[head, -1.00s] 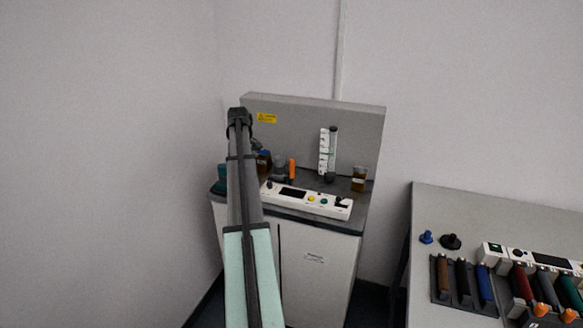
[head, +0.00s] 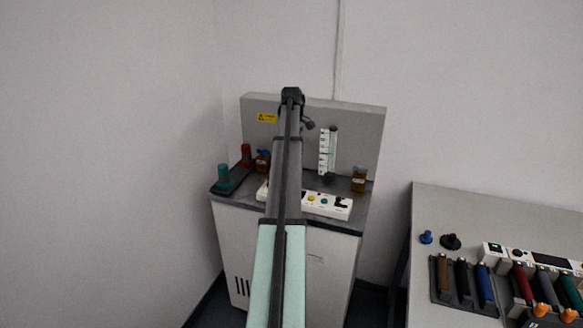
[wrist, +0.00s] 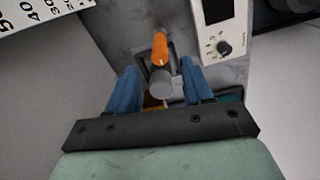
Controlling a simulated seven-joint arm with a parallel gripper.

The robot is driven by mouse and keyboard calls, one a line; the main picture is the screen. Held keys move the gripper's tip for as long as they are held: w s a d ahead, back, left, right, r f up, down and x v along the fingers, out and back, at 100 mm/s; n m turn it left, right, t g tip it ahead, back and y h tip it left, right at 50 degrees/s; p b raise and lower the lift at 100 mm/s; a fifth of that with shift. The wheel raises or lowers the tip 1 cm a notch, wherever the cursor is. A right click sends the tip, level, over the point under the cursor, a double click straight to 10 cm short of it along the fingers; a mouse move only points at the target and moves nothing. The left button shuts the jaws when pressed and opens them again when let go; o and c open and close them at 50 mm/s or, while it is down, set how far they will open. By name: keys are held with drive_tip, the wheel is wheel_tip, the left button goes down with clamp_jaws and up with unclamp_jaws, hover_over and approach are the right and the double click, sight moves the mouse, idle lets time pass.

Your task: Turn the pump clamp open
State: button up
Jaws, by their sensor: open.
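The pump clamp's orange handle (wrist: 160,47) shows in the wrist view, joined to a grey round body (wrist: 160,82). My gripper (wrist: 160,70) is open, with one blue finger on each side of the clamp. The clamp lies between the fingers in the picture; I cannot tell whether they touch it or how far above it they are. In the head view my arm hides the clamp and the fingers.
The grey cabinet (head: 235,262) carries a white control panel (head: 330,204), a scaled flow tube (head: 327,152), a brown bottle (head: 359,180), and a red (head: 246,155) and a teal (head: 224,174) item at left. A bench (head: 480,210) with several coloured handles stands at right.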

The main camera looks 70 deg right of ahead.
wheel_tip(320, 180, down, 8)
drive_tip(key=shift+f, duration=0.25)
drive_tip(key=shift+c, duration=0.3)
clamp_jaws()
idle(0.3)
